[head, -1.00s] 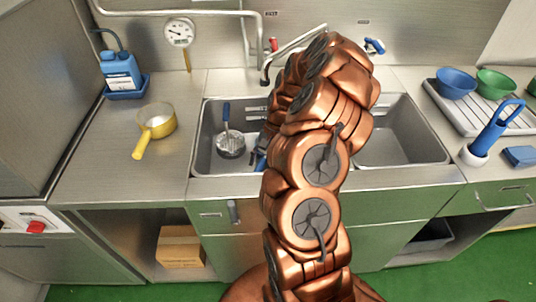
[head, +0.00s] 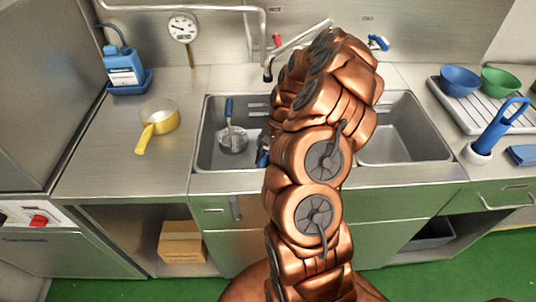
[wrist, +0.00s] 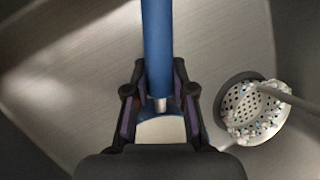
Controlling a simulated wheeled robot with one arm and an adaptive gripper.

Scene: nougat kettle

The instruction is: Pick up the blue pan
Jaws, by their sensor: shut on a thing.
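The blue pan shows in the wrist view as a long blue handle (wrist: 158,45) and part of a pale bowl with a blue rim (wrist: 161,131). My gripper (wrist: 160,100) is shut on the handle near its bowl end. Most of the bowl is hidden behind the gripper body. In the head view only a small blue part (head: 263,150) shows beside my arm, in the left sink basin. My arm hides the gripper there, and I cannot tell whether the pan touches the basin.
A blue-handled tool (head: 229,108) leans in the left basin (head: 203,150). A yellow pan (head: 159,116) stands on the left counter. The tap (head: 268,70) is behind my arm. The right basin (head: 400,140) looks clear.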

